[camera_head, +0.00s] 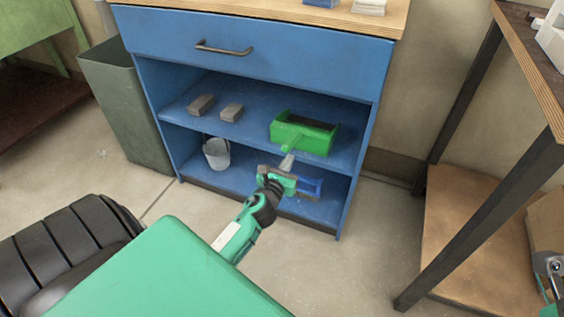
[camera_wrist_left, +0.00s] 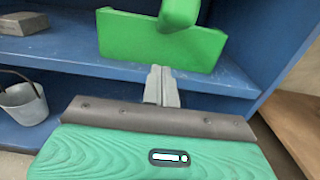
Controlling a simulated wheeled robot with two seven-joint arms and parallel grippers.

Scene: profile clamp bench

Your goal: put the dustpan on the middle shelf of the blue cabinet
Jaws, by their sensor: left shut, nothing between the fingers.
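The green dustpan (camera_head: 318,138) rests on the middle shelf (camera_head: 258,128) of the blue cabinet (camera_head: 310,63), right of centre, with its handle toward the front. In the left wrist view the dustpan (camera_wrist_left: 140,42) stands just beyond my fingers. My left gripper (camera_head: 287,162) is shut and empty, in front of the shelf edge just below the dustpan's handle. Its closed fingers (camera_wrist_left: 161,82) show nothing between them, and a gap to the dustpan cannot be judged exactly.
Two grey blocks (camera_head: 201,104) (camera_head: 232,112) lie left on the middle shelf. A grey bucket (camera_head: 217,154) and a blue object (camera_head: 310,188) are on the bottom shelf. A grey-green bin (camera_head: 125,105) stands left; a dark-legged table (camera_head: 455,205) stands right.

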